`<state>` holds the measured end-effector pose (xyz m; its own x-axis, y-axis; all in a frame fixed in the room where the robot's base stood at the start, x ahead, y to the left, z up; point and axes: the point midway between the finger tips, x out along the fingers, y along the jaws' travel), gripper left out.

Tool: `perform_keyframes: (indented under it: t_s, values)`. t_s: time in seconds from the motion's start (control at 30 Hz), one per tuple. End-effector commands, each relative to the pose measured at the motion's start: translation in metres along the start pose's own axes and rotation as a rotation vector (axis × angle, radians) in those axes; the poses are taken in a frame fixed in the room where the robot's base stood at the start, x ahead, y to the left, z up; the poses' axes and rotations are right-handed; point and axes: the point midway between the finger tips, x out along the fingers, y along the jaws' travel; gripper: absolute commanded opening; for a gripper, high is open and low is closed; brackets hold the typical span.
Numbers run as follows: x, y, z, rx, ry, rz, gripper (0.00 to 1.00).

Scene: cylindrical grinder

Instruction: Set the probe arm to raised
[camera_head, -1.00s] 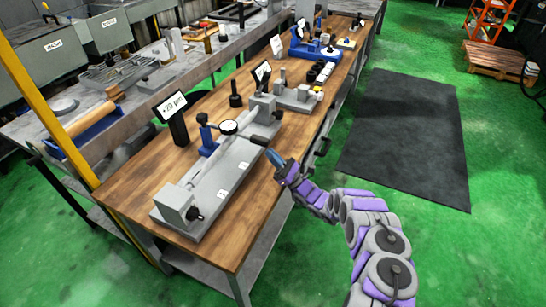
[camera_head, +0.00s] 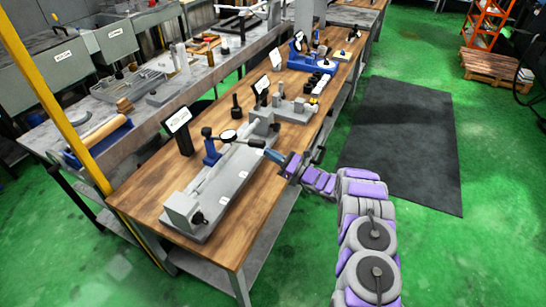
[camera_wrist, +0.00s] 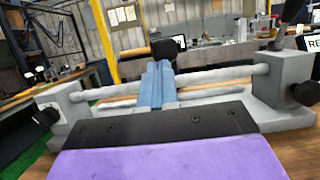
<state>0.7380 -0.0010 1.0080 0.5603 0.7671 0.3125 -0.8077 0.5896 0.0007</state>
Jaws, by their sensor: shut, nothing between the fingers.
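The probe arm (camera_head: 240,139) carries a round dial gauge (camera_head: 229,135) over a grey bench fixture (camera_head: 225,190). It reaches out from a blue stand (camera_head: 211,150) and ends in a black grip (camera_head: 257,143) on the right. My gripper (camera_head: 270,153) is shut and empty, its blue fingers close beside that grip. In the wrist view the shut fingers (camera_wrist: 157,78) point at a black end piece (camera_wrist: 166,48), which shows just beyond the tips. I cannot tell whether they touch. A thin round bar (camera_wrist: 210,74) lies between the fixture's two end blocks behind the fingers.
A black display (camera_head: 178,122) stands left of the fixture. Other gauges and a blue device (camera_head: 312,60) sit farther back on the wooden bench (camera_head: 140,190). A yellow post (camera_head: 62,110) rises at the left.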

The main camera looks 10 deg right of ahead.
Motion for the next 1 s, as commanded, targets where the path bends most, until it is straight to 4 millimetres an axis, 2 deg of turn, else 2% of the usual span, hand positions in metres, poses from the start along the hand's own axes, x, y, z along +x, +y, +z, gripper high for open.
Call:
perform_keyframes:
  t_s: [0.03,0.1,0.7,1.0]
  values:
    - [0.008,0.001,0.010,-0.001,0.044,0.005,0.00]
    - [0.012,0.001,0.015,-0.002,0.076,0.007,0.00]
    - [0.042,0.003,0.059,0.001,0.072,0.008,0.00]
    - [0.048,0.003,0.069,-0.001,0.068,0.009,0.00]
